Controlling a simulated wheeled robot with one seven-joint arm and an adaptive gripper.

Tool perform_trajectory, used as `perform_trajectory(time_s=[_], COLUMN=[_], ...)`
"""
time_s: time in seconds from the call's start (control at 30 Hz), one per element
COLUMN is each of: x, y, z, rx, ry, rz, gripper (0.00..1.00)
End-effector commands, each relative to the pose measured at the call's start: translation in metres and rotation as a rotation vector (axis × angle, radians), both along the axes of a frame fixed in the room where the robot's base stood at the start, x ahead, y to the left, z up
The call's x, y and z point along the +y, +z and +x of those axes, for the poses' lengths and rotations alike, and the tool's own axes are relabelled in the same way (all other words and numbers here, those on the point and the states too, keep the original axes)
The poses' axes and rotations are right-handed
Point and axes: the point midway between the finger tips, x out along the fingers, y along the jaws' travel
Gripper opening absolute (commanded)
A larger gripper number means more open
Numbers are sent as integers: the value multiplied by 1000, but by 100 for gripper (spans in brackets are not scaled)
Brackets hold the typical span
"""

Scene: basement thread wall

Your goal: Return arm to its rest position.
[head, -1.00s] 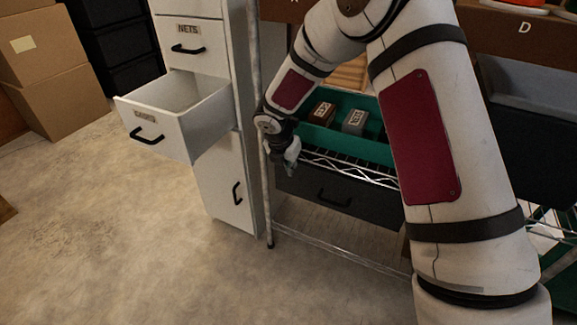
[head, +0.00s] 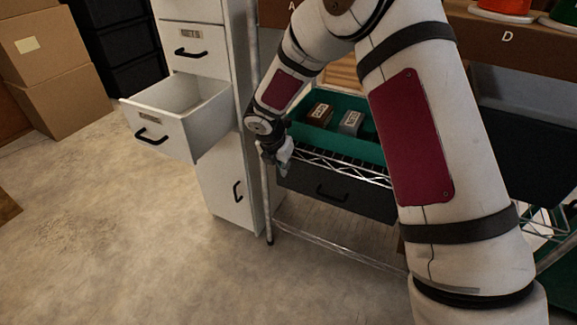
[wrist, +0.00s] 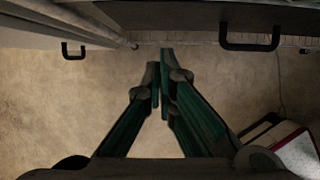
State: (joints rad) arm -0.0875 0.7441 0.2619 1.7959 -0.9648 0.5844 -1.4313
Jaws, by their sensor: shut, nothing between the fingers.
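My gripper (head: 281,163) hangs at the end of my folded arm, in front of the wire shelf and just right of the white cabinet. In the wrist view my gripper (wrist: 160,88) points at the floor with its fingers together and nothing between them. My white arm with dark red panels crosses the right half of the head view and hides part of the shelf.
The white cabinet (head: 226,182) has an open, empty-looking drawer (head: 160,133). A green tray (head: 362,148) on the wire shelf holds a brown block (head: 320,114) and a grey block (head: 351,122). A dark drawer (head: 350,200) sits below. Cardboard boxes (head: 62,105) stand left.

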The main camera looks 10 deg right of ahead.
Motion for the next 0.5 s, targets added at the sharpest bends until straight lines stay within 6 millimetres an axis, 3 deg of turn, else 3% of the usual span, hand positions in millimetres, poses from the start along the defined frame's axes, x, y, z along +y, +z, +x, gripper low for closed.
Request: perform_trajectory(time_s=[0.03,0.2,0.5], x=[4,11,17], y=[15,45,68], z=[-4,-15,-24], rx=[0,1,4], ry=[1,1,1], rz=[2,2,1], gripper=[0,0,0])
